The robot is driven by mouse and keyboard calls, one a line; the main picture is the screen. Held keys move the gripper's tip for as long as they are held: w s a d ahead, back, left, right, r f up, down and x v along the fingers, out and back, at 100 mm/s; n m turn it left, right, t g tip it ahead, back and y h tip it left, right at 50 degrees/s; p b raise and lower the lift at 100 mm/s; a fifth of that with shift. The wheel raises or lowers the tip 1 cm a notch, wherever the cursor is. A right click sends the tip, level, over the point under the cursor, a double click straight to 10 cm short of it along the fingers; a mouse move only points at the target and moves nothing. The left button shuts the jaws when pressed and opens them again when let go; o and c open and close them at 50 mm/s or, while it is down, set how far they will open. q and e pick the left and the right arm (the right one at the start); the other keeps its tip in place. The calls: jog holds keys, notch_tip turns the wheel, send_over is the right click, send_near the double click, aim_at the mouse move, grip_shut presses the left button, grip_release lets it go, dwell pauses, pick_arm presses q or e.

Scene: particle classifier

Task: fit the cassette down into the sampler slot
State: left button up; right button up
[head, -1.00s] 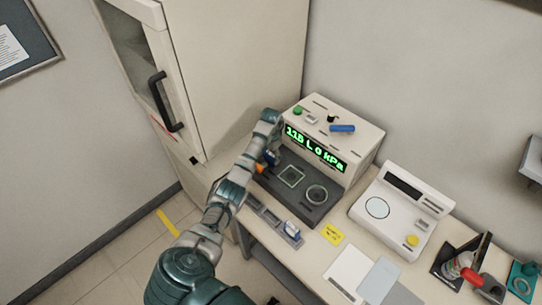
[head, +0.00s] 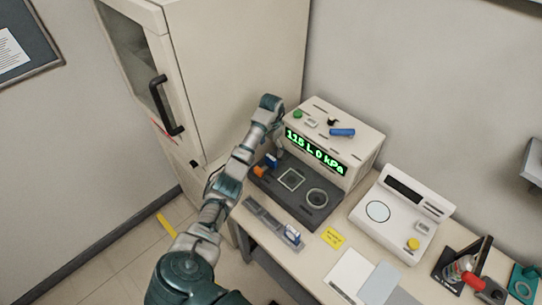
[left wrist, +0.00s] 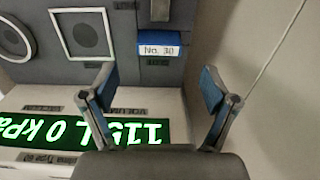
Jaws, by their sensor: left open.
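A blue cassette (head: 271,161) stands at the left end of the sampler's dark deck (head: 310,207), beside an orange part (head: 260,171). In the left wrist view the cassette (left wrist: 160,50) has a white label reading "No. 30" and sits at a dark slot. How deep it sits cannot be told. My left gripper (left wrist: 155,103) is open and empty, with its two fingers spread wide and the cassette beyond them, apart from both. In the head view the gripper (head: 278,152) is small, just above and right of the cassette. My right gripper is not in view.
The sampler housing (head: 340,145) with a green display rises behind the deck. A tall cabinet (head: 230,70) stands close on the left. A white instrument (head: 400,212) is at right.

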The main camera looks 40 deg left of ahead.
pick_arm(q)
notch_tip(320, 180, up, 4)
jog(key=shift+r+p, duration=0.25)
jog(key=shift+p, duration=0.2)
jog(key=shift+s+f, duration=0.1)
